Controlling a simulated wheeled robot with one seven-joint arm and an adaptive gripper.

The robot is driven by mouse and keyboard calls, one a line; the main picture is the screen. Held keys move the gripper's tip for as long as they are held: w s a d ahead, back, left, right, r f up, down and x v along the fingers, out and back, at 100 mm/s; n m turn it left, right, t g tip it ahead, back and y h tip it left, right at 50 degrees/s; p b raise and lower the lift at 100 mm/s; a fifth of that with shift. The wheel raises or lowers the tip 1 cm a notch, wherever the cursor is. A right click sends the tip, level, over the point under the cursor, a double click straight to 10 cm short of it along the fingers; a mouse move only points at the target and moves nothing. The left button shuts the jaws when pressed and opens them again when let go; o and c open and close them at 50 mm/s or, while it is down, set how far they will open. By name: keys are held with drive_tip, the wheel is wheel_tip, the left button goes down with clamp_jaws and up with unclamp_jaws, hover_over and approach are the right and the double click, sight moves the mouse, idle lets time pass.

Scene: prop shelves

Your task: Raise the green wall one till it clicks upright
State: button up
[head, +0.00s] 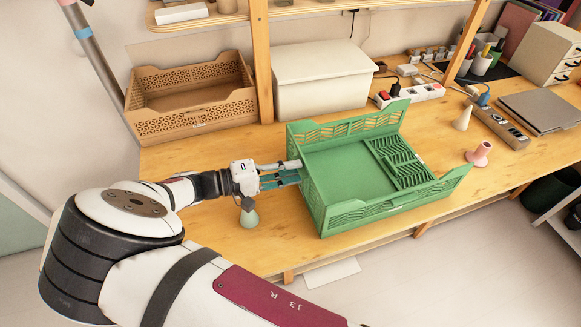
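The green crate (345,212) stands on the wooden table, right of my gripper. Its back wall (345,127) and front wall stand up. A slotted green wall panel (400,162) lies folded down inside, at the right end over the crate floor. My gripper (291,172) is at the crate's left side, with its fingertips at or very near that side's edge. Whether they touch it is unclear. The fingers are small and partly overlap the crate, so I cannot tell how far apart they are. Nothing is clearly held.
A brown crate (190,100) and a white box (322,85) stand behind. Shelf posts rise behind.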

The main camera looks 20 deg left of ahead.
drive_tip(key=shift+r, duration=0.2)
drive_tip(key=v, duration=1.2)
drive_tip(key=shift+f, duration=0.1)
drive_tip(key=w+d+r+m+g+y, duration=0.1)
drive_tip(key=w+d+r+g+y, duration=0.15)
drive_tip(key=d+r, duration=0.4)
drive_tip(key=w+d+r+m+g+y, duration=0.2)
drive_tip(key=d+r+g, duration=0.2)
drive_tip(key=d, duration=0.6)
drive_tip(key=w+d+r+m+g+y, duration=0.1)
drive_tip(key=w+d+r+g+y, duration=0.15)
drive_tip(key=d+r, duration=0.45)
drive_tip(key=s+d+r+m+t+y, duration=0.1)
drive_tip(key=s+d+r+t+y, duration=0.1)
drive_tip(key=s+d, duration=0.7)
drive_tip(key=s+d+r+m+t+y, duration=0.1)
drive_tip(key=s+d+r+y, duration=0.3)
drive_tip(key=s+d, duration=0.6)
drive_tip(key=shift+d+r+m+t+y, duration=0.15)
drive_tip(key=shift+r+m+t+y, duration=0.25)
drive_tip(key=shift+r+t, duration=0.4)
